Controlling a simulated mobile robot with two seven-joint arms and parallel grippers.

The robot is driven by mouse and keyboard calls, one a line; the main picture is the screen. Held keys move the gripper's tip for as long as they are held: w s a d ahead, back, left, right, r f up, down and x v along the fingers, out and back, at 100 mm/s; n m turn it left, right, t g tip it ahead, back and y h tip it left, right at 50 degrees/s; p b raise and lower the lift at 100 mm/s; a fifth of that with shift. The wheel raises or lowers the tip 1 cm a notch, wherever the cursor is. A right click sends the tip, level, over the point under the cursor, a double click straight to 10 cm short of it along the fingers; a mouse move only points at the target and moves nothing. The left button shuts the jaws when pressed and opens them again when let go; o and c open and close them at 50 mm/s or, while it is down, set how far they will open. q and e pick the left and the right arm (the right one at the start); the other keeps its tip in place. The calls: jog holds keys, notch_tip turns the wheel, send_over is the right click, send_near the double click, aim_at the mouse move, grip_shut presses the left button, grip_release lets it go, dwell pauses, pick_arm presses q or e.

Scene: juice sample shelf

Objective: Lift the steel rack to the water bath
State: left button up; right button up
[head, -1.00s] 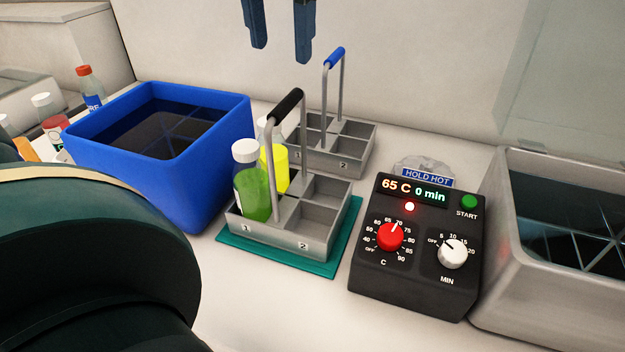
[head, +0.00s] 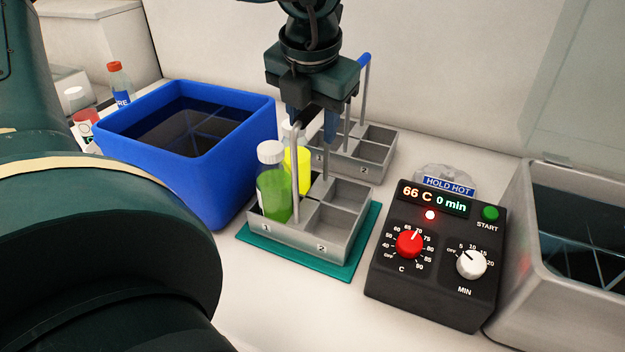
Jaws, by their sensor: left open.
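The front steel rack (head: 340,240) stands on a teal mat (head: 290,264). It holds a green bottle (head: 274,192) and a yellow bottle (head: 304,160), both with white caps, in its left compartments; the right ones are empty. The steel water bath (head: 515,225), with dark liquid and a grid inside, is at the right edge. My right gripper is out of view.
A second steel rack (head: 375,153) with a blue handle, empty where visible, stands close behind. A blue tub (head: 230,165) of dark liquid is left. A black control box (head: 435,285), reading 66 C and 0 min, stands between front rack and bath.

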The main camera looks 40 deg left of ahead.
pick_arm(q)
jog(key=shift+c, duration=0.3)
grip_shut()
jog(key=shift+r, duration=0.1)
